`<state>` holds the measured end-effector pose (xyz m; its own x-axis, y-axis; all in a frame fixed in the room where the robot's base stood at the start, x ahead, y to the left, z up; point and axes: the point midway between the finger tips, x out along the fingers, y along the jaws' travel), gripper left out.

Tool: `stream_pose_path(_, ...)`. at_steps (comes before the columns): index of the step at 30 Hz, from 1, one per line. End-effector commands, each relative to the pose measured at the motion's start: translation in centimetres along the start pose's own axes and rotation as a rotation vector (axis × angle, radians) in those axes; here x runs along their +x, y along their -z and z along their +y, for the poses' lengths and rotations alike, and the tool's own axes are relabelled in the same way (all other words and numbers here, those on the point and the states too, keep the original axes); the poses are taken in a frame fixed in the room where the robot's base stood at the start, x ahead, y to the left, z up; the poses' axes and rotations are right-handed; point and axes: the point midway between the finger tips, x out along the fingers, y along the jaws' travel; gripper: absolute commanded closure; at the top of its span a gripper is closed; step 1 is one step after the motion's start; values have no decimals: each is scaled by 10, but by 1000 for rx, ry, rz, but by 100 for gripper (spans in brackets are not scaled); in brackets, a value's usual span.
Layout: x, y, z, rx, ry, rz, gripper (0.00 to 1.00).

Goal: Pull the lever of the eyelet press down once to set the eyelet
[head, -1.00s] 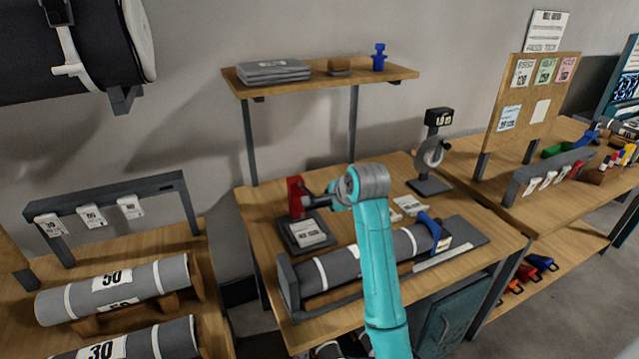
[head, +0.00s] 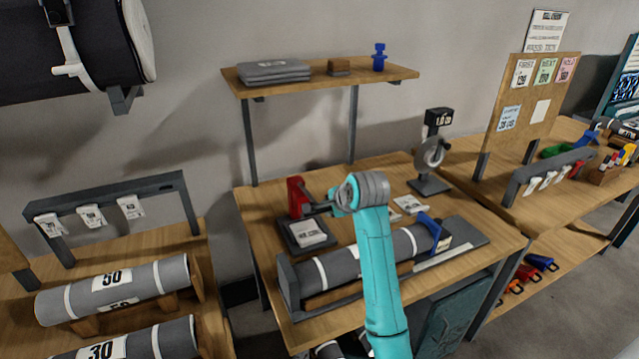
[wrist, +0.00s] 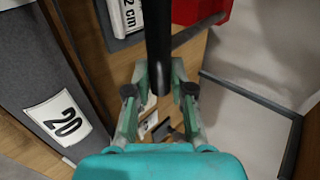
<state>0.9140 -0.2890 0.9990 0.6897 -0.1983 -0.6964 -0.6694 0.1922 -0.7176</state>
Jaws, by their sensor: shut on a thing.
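The eyelet press (head: 297,197) has a red body and stands at the back left of the middle bench. Its red body also shows at the top right of the wrist view (wrist: 200,10). Its dark lever (wrist: 158,40) runs down from the top of the wrist view, and its end sits between my fingers. My gripper (wrist: 160,88) is shut on the lever near its end. In the head view my teal arm reaches up from the front, and my gripper (head: 333,204) is right of the press, partly hidden by my wrist. The lever looks about level there. The eyelet itself is not visible.
A dark plate with a white label (head: 308,233) lies before the press. A grey roll (head: 345,262) lies in a cradle along the bench front, with a blue clamp (head: 430,230). A tape stand (head: 431,155) is at the back right. A shelf (head: 320,82) hangs above.

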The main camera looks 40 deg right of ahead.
Motion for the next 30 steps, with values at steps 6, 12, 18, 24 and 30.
stream_pose_path(6,5,0,7,1,-5,0,92)
stream_pose_path(12,11,0,13,1,-4,0,92)
stream_pose_path(18,12,0,14,1,-4,0,92)
stream_pose_path(24,12,0,14,1,-5,0,92)
stream_pose_path(30,16,0,18,1,-6,0,92)
